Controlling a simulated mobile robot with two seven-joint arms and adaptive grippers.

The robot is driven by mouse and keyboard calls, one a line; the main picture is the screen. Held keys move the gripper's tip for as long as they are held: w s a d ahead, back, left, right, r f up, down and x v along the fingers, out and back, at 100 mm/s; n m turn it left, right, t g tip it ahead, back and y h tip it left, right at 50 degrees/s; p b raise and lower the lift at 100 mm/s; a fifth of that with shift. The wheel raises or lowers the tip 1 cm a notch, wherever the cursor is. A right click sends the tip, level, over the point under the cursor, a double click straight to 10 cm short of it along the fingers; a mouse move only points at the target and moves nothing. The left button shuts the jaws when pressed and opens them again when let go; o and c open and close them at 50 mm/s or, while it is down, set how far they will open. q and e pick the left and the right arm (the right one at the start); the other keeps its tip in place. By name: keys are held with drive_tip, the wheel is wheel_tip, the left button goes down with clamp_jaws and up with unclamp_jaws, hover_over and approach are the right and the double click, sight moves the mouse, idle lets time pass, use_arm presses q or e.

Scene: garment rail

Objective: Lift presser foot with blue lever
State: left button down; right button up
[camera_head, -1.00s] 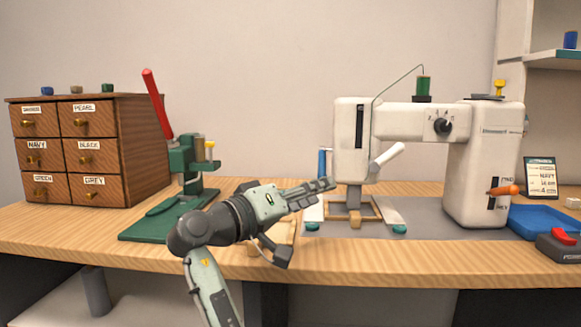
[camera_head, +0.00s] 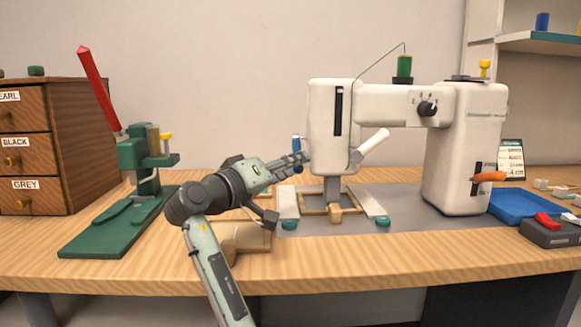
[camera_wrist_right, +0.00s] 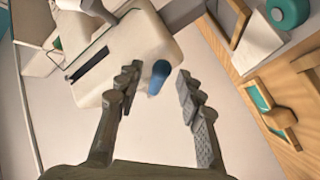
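The white sewing machine (camera_head: 390,104) stands on the table. Its blue lever (camera_head: 297,146) is on the left side of the head and also shows in the right wrist view (camera_wrist_right: 157,76). My right gripper (camera_head: 298,160) is beside the machine head and partly covers the lever in the head view. In the wrist view the right gripper (camera_wrist_right: 160,86) is open, with the lever's end between its fingertips and a gap on each side. My left gripper is not in view.
A green press (camera_head: 118,222) with a red handle stands at left, before a wooden drawer cabinet (camera_head: 60,150). A wooden block (camera_head: 245,238) lies under my right arm. A blue tray (camera_head: 520,203) and a grey box with a red switch (camera_head: 550,232) are at right.

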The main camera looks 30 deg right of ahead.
drive_tip(key=shift+d, duration=0.1)
clamp_jaws()
idle(0.5)
